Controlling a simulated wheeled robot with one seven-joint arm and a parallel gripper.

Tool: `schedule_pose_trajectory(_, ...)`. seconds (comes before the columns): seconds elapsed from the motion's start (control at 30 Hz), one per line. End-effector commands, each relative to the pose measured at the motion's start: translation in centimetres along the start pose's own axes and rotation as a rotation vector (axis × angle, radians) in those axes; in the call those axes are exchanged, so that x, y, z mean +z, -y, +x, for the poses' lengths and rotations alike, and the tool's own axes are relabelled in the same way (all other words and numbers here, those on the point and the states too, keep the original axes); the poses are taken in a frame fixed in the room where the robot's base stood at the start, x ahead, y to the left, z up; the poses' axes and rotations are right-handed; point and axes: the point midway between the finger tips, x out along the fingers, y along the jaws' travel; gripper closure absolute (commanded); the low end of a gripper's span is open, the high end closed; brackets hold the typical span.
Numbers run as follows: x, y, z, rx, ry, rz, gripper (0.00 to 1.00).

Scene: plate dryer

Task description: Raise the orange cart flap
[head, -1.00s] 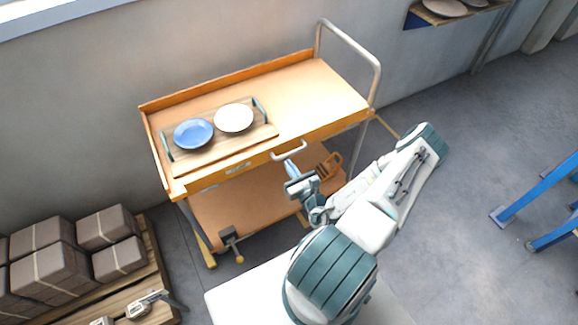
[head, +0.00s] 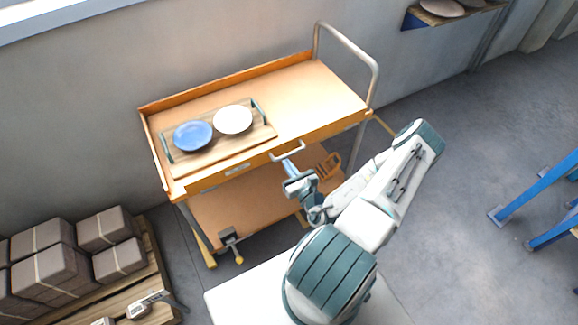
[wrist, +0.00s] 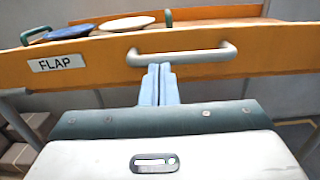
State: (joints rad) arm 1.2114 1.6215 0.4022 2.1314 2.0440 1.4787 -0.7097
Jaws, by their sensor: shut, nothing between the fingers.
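The handle shows in the head view (head: 288,151) too. My gripper (wrist: 158,72) is shut, and its blue fingertips are just below the handle's middle, with nothing between them. I cannot tell whether they touch the handle or the flap. In the head view my gripper (head: 289,166) is in front of the flap, under the handle.
On the cart top (head: 310,90), a wooden tray (head: 240,146) holds a blue plate (head: 193,135) and a white plate (head: 233,119). An orange crate (head: 328,167) stands on the lower shelf (head: 225,215). Boxes (head: 45,270) stand on a pallet at left.

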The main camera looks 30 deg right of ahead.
Motion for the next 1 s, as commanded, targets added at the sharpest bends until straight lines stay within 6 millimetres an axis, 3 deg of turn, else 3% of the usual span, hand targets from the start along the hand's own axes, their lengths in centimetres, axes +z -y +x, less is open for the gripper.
schedule_pose_trajectory(0.27, -3.8, -0.2, -1.9, 0.007, -0.001, 0.001, 1.00)
schedule_pose_trajectory(0.3, -2.8, -0.1, -2.9, 0.004, -0.001, 0.001, 1.00)
schedule_pose_trajectory(0.6, -0.4, -0.1, -8.9, 0.005, -0.004, 0.001, 1.00)
schedule_pose_trajectory(0.8, 0.4, -0.1, -10.7, 0.004, -0.003, 0.001, 1.00)
schedule_pose_trajectory(1.0, 0.6, -0.2, -10.9, 0.006, -0.003, 0.001, 1.00)
